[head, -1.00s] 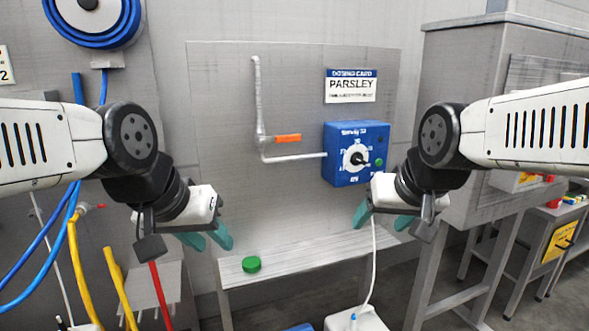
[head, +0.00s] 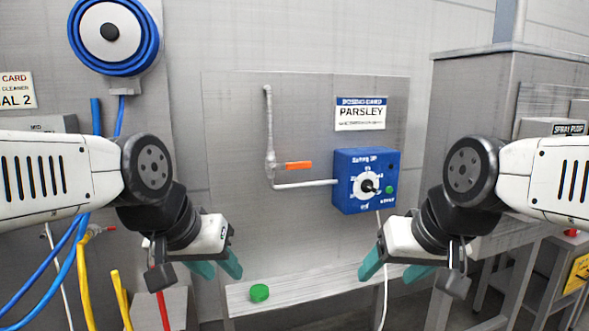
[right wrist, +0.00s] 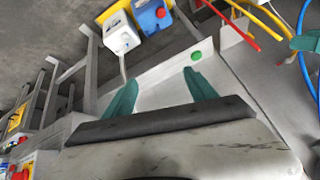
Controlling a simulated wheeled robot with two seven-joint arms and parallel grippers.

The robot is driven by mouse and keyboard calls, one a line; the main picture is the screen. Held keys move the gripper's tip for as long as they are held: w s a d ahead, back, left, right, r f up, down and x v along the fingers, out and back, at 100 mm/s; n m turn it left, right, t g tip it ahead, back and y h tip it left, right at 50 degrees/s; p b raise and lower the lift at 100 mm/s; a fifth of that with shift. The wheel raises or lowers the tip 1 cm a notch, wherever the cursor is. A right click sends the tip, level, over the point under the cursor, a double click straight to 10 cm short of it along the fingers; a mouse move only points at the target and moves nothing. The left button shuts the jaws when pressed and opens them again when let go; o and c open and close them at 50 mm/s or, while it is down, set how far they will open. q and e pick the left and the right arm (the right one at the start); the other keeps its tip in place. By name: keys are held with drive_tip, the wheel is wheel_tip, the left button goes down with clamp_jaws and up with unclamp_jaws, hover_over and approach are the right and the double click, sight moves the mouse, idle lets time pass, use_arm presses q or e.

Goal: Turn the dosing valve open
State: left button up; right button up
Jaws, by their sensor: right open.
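The dosing valve shows as an orange lever (head: 298,165) lying level on a grey pipe (head: 270,150) on the wall panel. The pipe runs right into a blue dosing box (head: 350,205) with a white dial and black knob. My left gripper (head: 218,268) is open and empty, below and left of the lever. My right gripper (head: 388,270) is below the blue box, apart from it. In the right wrist view its teal fingers (right wrist: 160,92) are spread with nothing between them.
A dosing card reading PARSLEY (head: 360,114) hangs above the box. A narrow shelf (head: 310,285) below carries a green cap (head: 259,292). Blue and yellow hoses (head: 82,275) hang at left. A grey cabinet (head: 480,100) stands at right. The space before the panel is clear.

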drive_tip(key=shift+w, duration=0.15)
drive_tip(key=c, duration=0.3)
drive_tip(key=w+a+r+n+t, duration=0.1)
drive_tip(key=w+n, duration=0.2)
drive_tip(key=w, duration=0.4)
drive_tip(key=w+a+r+n+t, duration=0.1)
drive_tip(key=w+a+n+t, duration=0.1)
drive_tip(key=w+n, duration=0.2)
drive_tip(key=w+a+r+n+t, duration=0.2)
drive_tip(key=w+n, duration=0.1)
drive_tip(key=w, duration=0.6)
drive_tip(key=shift+w+n+y, duration=0.3)
drive_tip(key=shift+w, duration=0.1)
drive_tip(key=shift+c, duration=0.8)
drive_tip(key=n+t+y, duration=0.3)
drive_tip(key=n+t, duration=0.2)
drive_tip(key=n, duration=0.5)
approach(301, 166)
drive_tip(key=w+f, duration=0.1)
drive_tip(key=w, duration=0.1)
drive_tip(key=shift+n+t, duration=0.4)
drive_tip(key=x, duration=0.8)
drive_tip(key=shift+w+a+r, duration=0.15)
drive_tip(key=shift+w+a, duration=0.1)
drive_tip(key=shift+a, duration=0.3)
clamp_jaws()
